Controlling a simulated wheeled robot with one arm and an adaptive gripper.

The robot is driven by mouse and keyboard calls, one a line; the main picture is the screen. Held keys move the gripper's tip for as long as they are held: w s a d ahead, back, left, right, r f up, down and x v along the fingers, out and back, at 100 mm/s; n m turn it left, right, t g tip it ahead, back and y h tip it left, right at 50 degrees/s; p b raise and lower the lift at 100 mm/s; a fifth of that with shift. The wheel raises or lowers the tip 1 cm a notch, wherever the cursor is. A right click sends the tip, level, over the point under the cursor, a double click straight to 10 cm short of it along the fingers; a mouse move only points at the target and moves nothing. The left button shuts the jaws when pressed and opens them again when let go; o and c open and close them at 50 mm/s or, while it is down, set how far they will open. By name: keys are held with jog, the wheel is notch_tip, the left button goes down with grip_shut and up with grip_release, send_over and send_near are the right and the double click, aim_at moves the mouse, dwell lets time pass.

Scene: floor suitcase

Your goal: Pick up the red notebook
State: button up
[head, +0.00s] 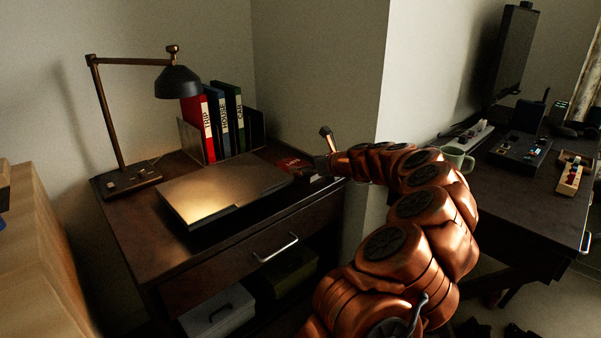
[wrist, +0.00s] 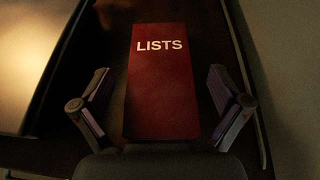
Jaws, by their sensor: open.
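The red notebook, marked "LISTS" (wrist: 161,85), lies flat on the dark desk. In the wrist view it sits in the middle, between the open fingers of my gripper (wrist: 161,112), one finger on each side with a gap to the cover. In the head view only part of the notebook (head: 290,163) shows, at the desk's right end beside the wall. My gripper (head: 325,155) is over that end and partly hides the notebook. My gripper is open and holds nothing.
A closed laptop-like case (head: 225,190) lies left of the notebook. Red, blue and green binders (head: 222,122) stand behind it. A desk lamp (head: 120,115) stands at the left. A wall corner is close on the right. A mug (head: 456,158) is on another desk (head: 520,195).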

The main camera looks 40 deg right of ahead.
aim_at(285, 164)
jog(key=shift+x, duration=1.2)
jog(key=c, duration=1.3)
